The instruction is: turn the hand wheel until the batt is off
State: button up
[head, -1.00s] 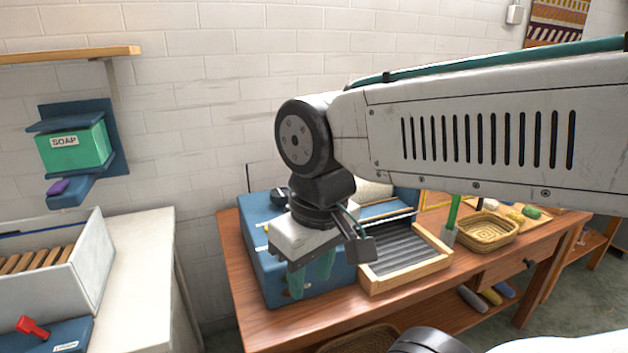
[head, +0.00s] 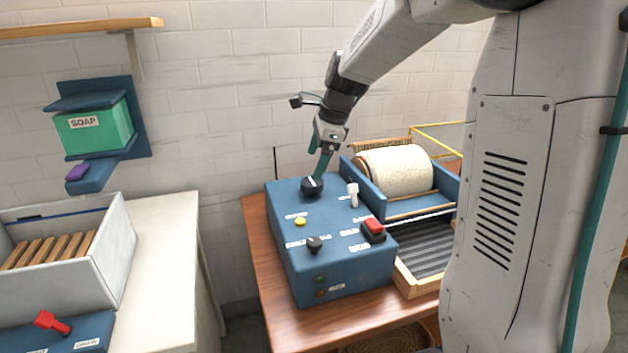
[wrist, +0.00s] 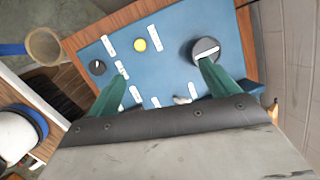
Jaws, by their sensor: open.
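The cream batt (head: 396,168) is wrapped around a drum in a blue frame, behind and right of the blue control box (head: 345,289). A black round knob with a white bar (head: 312,188) stands at the box's far end; I cannot tell that it is the hand wheel. The knob also shows in the wrist view (wrist: 206,47). My gripper (head: 319,166) is just above the knob, teal fingers pointing down. In the wrist view my gripper (wrist: 161,72) is open and empty. One fingertip overlaps the knob there; contact is unclear. The other finger is well to the left.
The box top carries a yellow button (head: 300,221), a smaller black knob (head: 315,244), a white lever (head: 353,193) and a red switch (head: 374,226). A dark ridged tray (head: 432,250) lies to the right. A thin rod (head: 276,165) rises behind the box.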

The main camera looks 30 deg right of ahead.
aim_at(314, 182)
jog(key=w+d+f+m, duration=0.4)
jog(key=w, duration=0.1)
jog(key=w+d+f+m, duration=0.2)
jog(key=w+d+m, duration=0.1)
jog(key=shift+w+f+t, duration=0.2)
jog(key=shift+t, duration=0.1)
jog(key=x, duration=0.7)
jog(key=shift+w+a+f, duration=0.1)
jog(key=shift+a+f, duration=0.05)
jog(key=c, duration=1)
